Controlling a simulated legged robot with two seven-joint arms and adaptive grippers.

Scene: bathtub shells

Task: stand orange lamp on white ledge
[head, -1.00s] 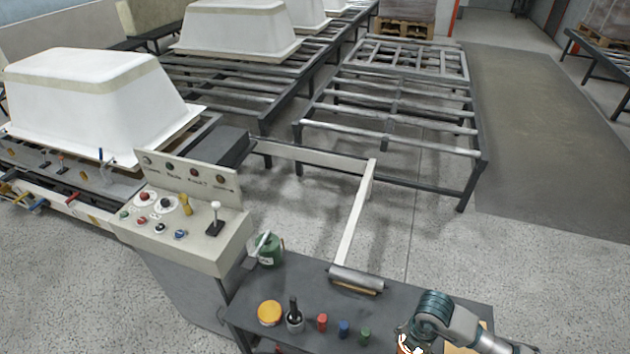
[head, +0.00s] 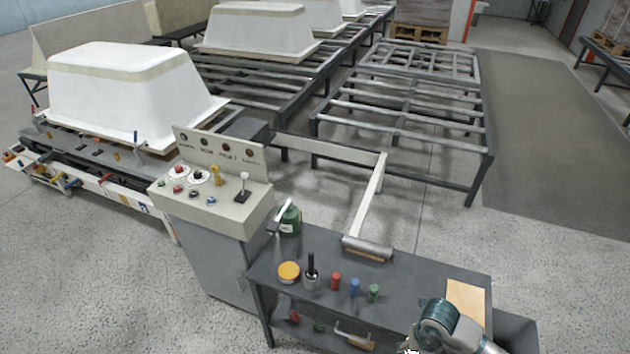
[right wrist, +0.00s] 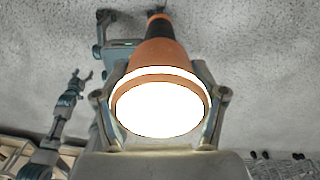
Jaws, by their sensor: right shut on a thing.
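The orange lamp (right wrist: 158,62) fills the middle of the right wrist view, with its bright round lens facing the camera and its dark end pointing away. My right gripper (right wrist: 160,100) is shut on it, one finger on each side. In the head view my right gripper (head: 412,350) is at the bottom edge, in front of the grey workbench, and the lamp is mostly cut off. A narrow white ledge (head: 115,192) with coloured clamps runs below the near tub at left. My left gripper (right wrist: 78,80) shows small at the left of the right wrist view, fingers apart and empty.
The grey workbench (head: 410,285) holds a yellow-lidded tin (head: 289,272), a dark bottle (head: 311,272), small coloured containers and a roller (head: 367,248). A control console (head: 212,205) stands between bench and white tub (head: 120,95). Open floor (head: 70,270) lies at front left.

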